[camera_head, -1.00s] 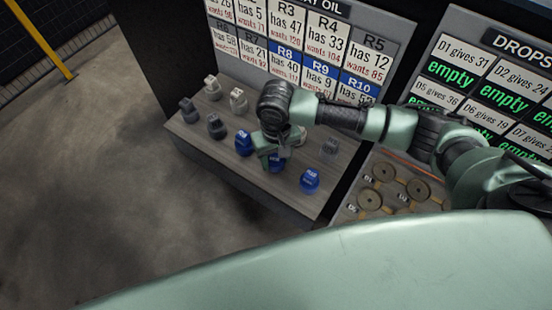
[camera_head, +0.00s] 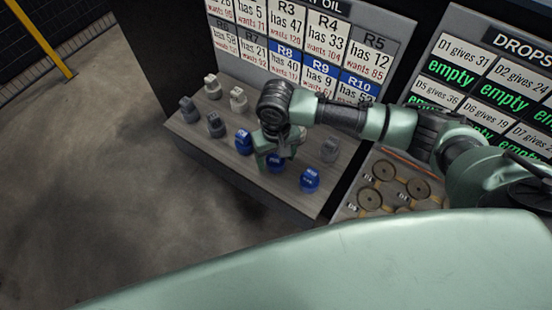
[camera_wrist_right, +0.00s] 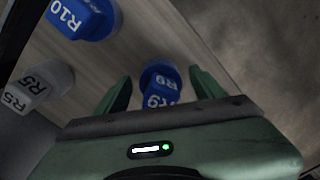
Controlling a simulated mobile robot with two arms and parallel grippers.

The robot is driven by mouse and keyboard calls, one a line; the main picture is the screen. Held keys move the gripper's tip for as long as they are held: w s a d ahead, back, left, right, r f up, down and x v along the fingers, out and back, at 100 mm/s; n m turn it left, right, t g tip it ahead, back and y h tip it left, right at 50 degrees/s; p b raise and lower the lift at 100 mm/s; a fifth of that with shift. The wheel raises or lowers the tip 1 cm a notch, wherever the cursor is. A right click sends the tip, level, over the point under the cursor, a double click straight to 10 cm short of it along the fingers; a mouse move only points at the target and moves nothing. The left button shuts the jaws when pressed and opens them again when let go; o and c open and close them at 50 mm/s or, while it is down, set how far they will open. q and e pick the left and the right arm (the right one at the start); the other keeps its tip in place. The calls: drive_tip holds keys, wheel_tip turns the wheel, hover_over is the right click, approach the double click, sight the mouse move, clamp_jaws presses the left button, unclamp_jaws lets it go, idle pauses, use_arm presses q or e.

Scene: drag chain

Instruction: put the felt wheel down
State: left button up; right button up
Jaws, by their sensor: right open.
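My right gripper (camera_head: 277,148) is open over the wooden shelf, with its fingers spread on either side of the blue piece R9 (camera_head: 275,165). In the right wrist view, R9 (camera_wrist_right: 160,80) stands between and slightly beyond the two green fingertips (camera_wrist_right: 160,86), with a gap on each side. I see nothing held between the fingers. No piece is clearly recognisable as a felt wheel. Several round brown discs (camera_head: 384,172) lie on the tray at the right, but their material cannot be told. My left gripper is not in view.
Blue R10 (camera_head: 310,180) and grey R5 (camera_head: 330,150) stand close to the gripper. Blue R8 (camera_head: 243,141) and several grey pieces (camera_head: 216,126) stand to the left on the shelf (camera_head: 228,162). A label board (camera_head: 330,25) rises behind; a "DROPS" board (camera_head: 485,80) stands right.

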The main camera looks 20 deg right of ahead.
wheel_tip(320, 180, up, 12)
drive_tip(key=shift+f+b, duration=0.25)
drive_tip(key=shift+b, duration=0.25)
drive_tip(key=shift+f, duration=0.1)
